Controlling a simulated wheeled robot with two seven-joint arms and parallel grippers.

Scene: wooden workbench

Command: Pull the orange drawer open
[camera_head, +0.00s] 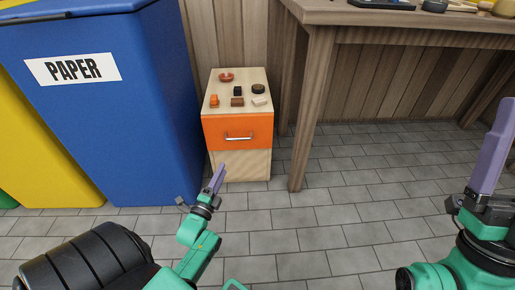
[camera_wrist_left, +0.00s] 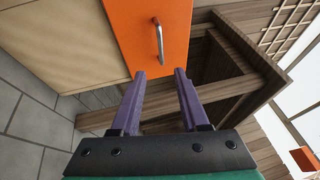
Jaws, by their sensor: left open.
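The orange drawer (camera_head: 238,130) is shut, the front of a small pale wooden cabinet (camera_head: 243,165). Its metal bar handle (camera_head: 239,138) runs across the drawer front. In the left wrist view the drawer front (camera_wrist_left: 140,30) lies ahead, with the handle (camera_wrist_left: 158,41) beyond the fingertips. My left gripper (camera_head: 217,179) is in front of the cabinet, lower than the handle in the head view. In the wrist view its purple fingers (camera_wrist_left: 160,73) are apart with nothing between them. My right gripper (camera_head: 500,150) shows at the right edge, away from the cabinet; its jaw gap is not clear.
A blue paper bin (camera_head: 110,130) stands close to the cabinet's left. A wooden workbench (camera_head: 400,16) stands to its right, one leg (camera_head: 312,105) nearby. Several small items, including a red dish (camera_head: 226,77), sit on the cabinet top. Tiled floor (camera_head: 320,235) in front is open.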

